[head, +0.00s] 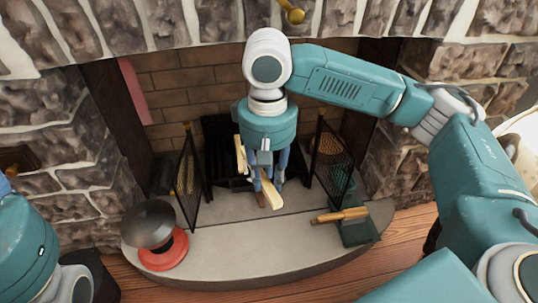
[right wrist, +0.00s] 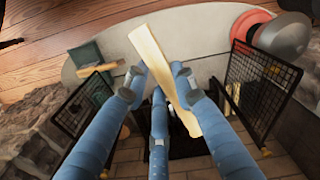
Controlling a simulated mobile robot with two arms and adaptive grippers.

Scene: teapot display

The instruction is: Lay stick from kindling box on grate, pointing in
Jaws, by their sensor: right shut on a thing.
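My right gripper (head: 265,176) points down in front of the fireplace opening, shut on a pale wooden stick (head: 271,194). In the right wrist view the stick (right wrist: 170,72) lies slantwise between the blue fingers (right wrist: 158,84), both ends sticking out. The dark grate (head: 220,142) stands in the opening, behind and partly hidden by the gripper. I cannot tell whether the stick touches anything below. A green tray or box (head: 357,233) sits at the right of the hearth, with a wooden piece (head: 340,216) across it; I cannot tell whether it is the kindling box. My left gripper is not in view.
Mesh screen panels stand left (head: 187,182) and right (head: 331,158) of the opening, close around the gripper. A dark domed object (head: 148,222) on a red base (head: 163,255) stands at the hearth's left. The front middle of the stone hearth (head: 240,240) is clear.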

